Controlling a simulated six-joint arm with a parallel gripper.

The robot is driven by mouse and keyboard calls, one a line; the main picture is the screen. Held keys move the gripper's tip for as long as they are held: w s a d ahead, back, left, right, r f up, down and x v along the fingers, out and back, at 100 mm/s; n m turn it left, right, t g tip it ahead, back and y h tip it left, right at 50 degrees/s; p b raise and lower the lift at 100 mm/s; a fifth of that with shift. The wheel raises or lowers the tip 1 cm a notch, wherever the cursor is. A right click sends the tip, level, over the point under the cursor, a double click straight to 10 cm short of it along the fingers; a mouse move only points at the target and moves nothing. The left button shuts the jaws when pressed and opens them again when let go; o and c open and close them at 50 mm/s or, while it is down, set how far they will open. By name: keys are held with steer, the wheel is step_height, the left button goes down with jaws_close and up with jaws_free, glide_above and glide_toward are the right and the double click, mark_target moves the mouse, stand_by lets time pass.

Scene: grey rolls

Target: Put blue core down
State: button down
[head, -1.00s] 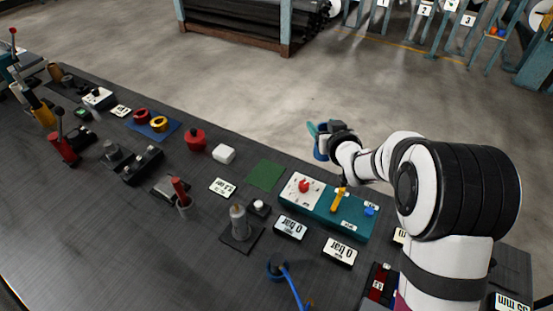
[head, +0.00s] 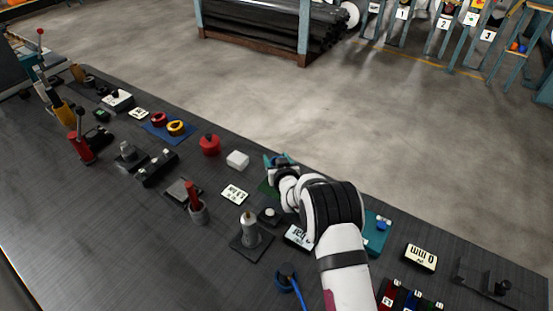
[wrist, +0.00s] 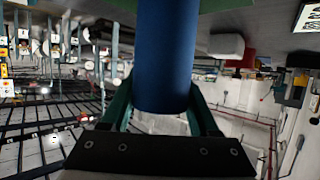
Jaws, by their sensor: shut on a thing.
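The blue core (wrist: 165,60) is a plain blue cylinder, clamped between the green fingers of my gripper (wrist: 160,112) in the wrist view. Its far end reaches a green mat (wrist: 222,4) at the top of that view; I cannot tell whether they touch. In the head view my gripper (head: 277,162) is at the bench's back edge, over or just behind the green mat (head: 266,189), which my wrist partly covers. The core is mostly hidden there.
A white block (head: 237,159) and a red knobbed piece (head: 209,145) stand left of my gripper. A label plate (head: 235,194), a small black piece with a white top (head: 269,215) and a grey cylinder on a base (head: 249,233) lie nearer. My arm partly hides a teal board (head: 378,232).

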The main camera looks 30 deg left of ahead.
steer(key=shift+f, duration=0.1)
steer(key=shift+c, duration=0.7)
jaws_free()
